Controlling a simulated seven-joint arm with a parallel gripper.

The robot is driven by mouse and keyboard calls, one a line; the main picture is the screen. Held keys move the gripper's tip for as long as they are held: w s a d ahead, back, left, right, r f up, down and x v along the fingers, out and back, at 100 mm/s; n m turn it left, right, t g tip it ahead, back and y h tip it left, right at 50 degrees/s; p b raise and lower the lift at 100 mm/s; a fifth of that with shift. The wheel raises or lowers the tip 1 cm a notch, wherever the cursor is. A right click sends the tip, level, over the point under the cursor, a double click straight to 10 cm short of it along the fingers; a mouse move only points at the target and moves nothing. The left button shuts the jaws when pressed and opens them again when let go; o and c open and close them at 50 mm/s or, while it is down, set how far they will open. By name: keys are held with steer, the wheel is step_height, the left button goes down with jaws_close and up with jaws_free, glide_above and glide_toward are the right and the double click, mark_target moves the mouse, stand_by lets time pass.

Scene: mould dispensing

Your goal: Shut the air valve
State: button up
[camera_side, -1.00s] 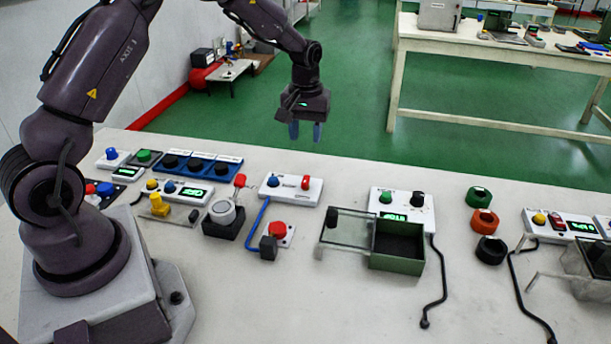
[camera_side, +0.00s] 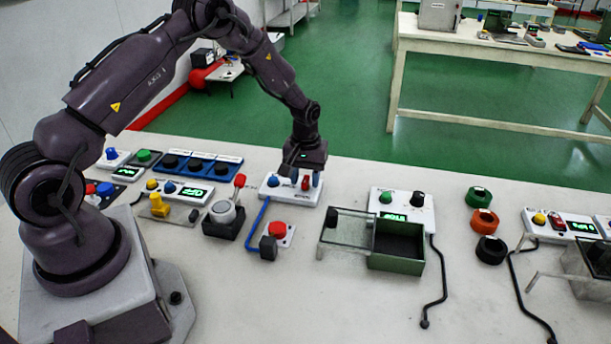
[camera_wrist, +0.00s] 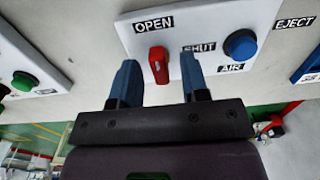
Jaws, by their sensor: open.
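The air valve is a red handle (camera_wrist: 158,65) on a white panel (camera_wrist: 275,10) lettered OPEN, SHUT and AIR, with a blue knob (camera_wrist: 240,45) beside it. In the wrist view the handle lies near the OPEN label, with SHUT to its right. My gripper (camera_wrist: 158,75) is open, its two blue fingers on either side of the red handle; I cannot tell whether they touch it.
A blue hose (camera_side: 258,225) runs from the panel towards a red button box (camera_side: 278,230). A red-topped lever (camera_side: 239,181) stands left of the panel. A green box (camera_side: 395,261) with a clear cover stands to the right. Bare tabletop lies right of the panel.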

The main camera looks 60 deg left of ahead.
jaws_close()
steer(key=shift+m, duration=0.4)
steer(key=m, duration=0.3)
steer(key=shift+m, duration=0.3)
steer(key=m, duration=0.4)
steer(key=shift+m, duration=0.3)
steer(key=m, duration=0.4)
steer(key=shift+m, duration=0.3)
steer(key=shift+r+m, duration=0.1)
steer(key=shift+m, duration=2.1)
jaws_free()
